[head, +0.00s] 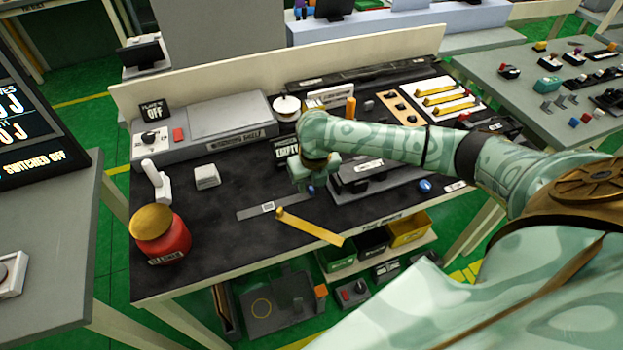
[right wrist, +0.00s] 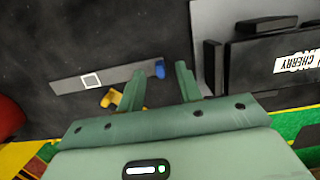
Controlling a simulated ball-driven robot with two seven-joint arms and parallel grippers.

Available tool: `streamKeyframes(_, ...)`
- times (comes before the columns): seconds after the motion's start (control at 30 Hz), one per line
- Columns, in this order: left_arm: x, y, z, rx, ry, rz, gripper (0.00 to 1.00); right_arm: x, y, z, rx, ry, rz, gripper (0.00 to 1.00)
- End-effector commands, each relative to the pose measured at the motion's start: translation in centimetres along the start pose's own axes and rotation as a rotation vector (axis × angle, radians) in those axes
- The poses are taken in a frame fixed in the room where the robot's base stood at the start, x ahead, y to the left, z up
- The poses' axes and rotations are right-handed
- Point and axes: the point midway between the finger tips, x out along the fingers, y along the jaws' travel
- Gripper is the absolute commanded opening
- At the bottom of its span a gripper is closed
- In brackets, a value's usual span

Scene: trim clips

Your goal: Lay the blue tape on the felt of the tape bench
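My right gripper (head: 310,186) hangs low over the dark felt (head: 230,200) of the bench, by the right end of a grey strip. In the right wrist view, its two fingers (right wrist: 160,78) stand apart with a gap. A small blue piece (right wrist: 160,68) shows at the strip's end, just beyond the fingertips and nearer the left finger. It shows partly under the gripper in the head view (head: 311,191). I cannot tell whether it touches a finger. Another blue round thing (head: 425,186) lies farther right on the bench. My left gripper is out of view.
The grey strip (head: 252,210) has a white square on it. A yellow strip (head: 310,228) lies by the bench's front edge. A red jar (head: 163,240) stands front left. A grey block marked CHERRY (right wrist: 290,60) stands right of the fingers. Bins (head: 372,240) sit below the front edge.

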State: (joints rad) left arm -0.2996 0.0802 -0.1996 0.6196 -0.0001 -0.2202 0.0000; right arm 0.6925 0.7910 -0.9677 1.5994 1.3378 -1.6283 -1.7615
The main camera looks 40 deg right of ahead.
Motion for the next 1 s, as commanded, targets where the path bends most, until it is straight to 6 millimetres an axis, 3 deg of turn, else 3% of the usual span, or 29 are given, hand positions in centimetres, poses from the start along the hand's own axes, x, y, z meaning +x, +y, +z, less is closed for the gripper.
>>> streamKeyframes(0.3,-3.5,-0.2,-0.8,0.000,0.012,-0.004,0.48,-9.0,0.0,0.2,-0.002,-0.006,0.000,0.35)
streamKeyframes(0.5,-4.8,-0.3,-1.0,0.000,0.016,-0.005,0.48,-13.1,-0.1,0.1,-0.001,-0.003,-0.002,0.35)
streamKeyframes(0.7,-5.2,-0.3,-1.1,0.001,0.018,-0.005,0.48,-14.8,0.0,0.0,0.000,-0.001,-0.001,0.35)
streamKeyframes(1.0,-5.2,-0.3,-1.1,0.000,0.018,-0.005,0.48,-14.9,0.0,0.0,0.000,0.000,-0.002,0.35)
